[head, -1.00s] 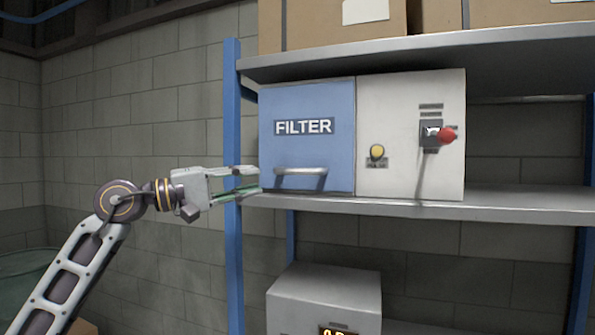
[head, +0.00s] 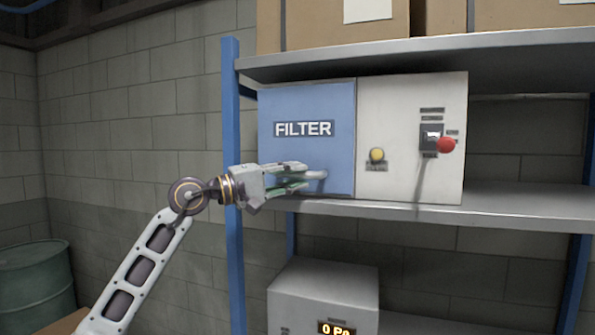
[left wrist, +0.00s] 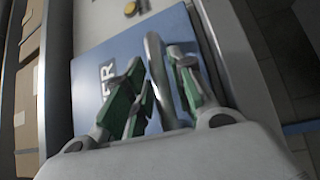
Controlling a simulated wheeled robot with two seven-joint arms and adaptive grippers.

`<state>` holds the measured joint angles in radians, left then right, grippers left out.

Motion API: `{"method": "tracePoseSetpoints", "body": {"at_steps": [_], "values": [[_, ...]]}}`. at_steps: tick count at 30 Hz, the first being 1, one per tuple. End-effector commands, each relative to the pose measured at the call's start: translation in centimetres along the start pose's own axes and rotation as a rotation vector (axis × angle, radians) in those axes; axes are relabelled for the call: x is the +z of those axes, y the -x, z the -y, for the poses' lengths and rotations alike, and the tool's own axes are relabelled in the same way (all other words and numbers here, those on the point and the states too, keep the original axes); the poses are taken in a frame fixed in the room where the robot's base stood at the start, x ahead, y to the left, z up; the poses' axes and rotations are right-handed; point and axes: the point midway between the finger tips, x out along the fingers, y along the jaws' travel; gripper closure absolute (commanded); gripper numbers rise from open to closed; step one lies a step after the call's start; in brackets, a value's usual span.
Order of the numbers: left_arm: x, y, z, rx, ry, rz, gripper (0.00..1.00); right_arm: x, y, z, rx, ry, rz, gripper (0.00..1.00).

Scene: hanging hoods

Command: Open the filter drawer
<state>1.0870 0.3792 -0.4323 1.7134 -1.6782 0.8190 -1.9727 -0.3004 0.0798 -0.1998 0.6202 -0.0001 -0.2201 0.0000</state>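The blue filter drawer (head: 308,105), lettered FILTER, sits flush beside the pale panel of the unit on the shelf. Its silver bar handle (head: 316,174) is low on the front and partly hidden by my left gripper (head: 303,176). In the left wrist view the handle (left wrist: 157,72) runs between the two green-padded fingers of my left gripper (left wrist: 160,68). The fingers stand apart with gaps to the bar, so the gripper is open around it. My right gripper is in neither view.
The pale panel carries a yellow button (head: 376,155) and a red knob (head: 446,145). A blue shelf post (head: 232,130) stands close behind my left wrist. Cardboard boxes (head: 340,25) are above; a grey box with a display (head: 322,285) is below.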

Motion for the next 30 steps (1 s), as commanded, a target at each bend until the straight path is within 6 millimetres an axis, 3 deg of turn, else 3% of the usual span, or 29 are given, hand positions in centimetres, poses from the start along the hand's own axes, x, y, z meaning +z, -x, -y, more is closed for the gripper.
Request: {"method": "tracePoseSetpoints", "body": {"at_steps": [6, 16, 22, 30], "values": [[-0.01, -1.10, -0.06, 0.000, -0.001, -0.001, 0.75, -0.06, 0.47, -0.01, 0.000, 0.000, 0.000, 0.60], [0.00, -1.22, 0.03, -0.001, -0.001, -0.001, 0.75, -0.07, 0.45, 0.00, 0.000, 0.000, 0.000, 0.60], [0.00, -1.21, 0.04, -0.001, -0.001, 0.000, 1.00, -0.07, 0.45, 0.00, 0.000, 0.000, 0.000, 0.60], [0.01, -1.21, 0.07, -0.002, -0.001, 0.000, 1.00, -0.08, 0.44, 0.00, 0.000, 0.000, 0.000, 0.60]]}}
